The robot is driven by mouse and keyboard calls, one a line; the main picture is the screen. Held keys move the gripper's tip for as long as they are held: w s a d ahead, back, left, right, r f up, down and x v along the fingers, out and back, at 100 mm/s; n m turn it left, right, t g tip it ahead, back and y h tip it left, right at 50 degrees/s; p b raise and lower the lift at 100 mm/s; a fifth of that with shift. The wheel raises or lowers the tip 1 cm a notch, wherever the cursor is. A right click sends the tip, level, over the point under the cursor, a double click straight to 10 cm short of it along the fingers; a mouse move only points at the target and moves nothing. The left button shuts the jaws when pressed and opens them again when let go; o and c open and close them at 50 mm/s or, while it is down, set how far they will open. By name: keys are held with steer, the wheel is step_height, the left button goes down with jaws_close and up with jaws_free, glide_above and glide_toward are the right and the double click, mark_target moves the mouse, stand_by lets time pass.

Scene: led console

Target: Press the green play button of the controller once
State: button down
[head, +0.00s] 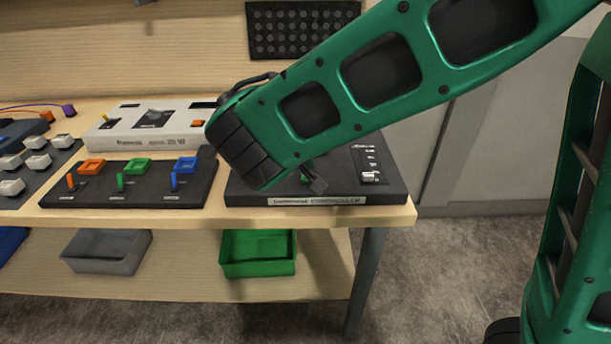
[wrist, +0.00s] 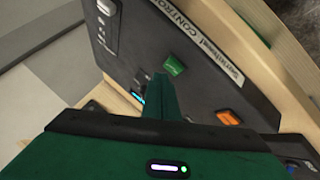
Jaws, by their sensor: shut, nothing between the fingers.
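The controller is a flat black box (head: 380,190) with a white label along its front edge, at the right end of the table in the head view. In the wrist view the controller (wrist: 205,90) fills the middle, tilted. Its green button (wrist: 174,64) sits near the label. My gripper (wrist: 161,80) is shut and empty, its green fingers pointing at the controller. In the wrist picture the fingertips appear just beside the green button; I cannot tell whether they touch it. My arm hides much of the controller in the head view.
An orange button (wrist: 229,118) is on the controller too. Left of it stand a black panel (head: 140,196) with orange, green and blue levers and a white console (head: 150,135). A grey bin (head: 105,252) and a green bin (head: 258,255) are on the shelf below.

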mark_target(306, 179)
steer(key=shift+f, duration=0.15)
steer(key=shift+s+f, duration=0.1)
steer(key=shift+f, duration=0.15)
steer(key=shift+f, duration=0.45)
stand_by(1.1)
steer(key=shift+r, duration=0.85)
steer(key=shift+r, duration=2.55)
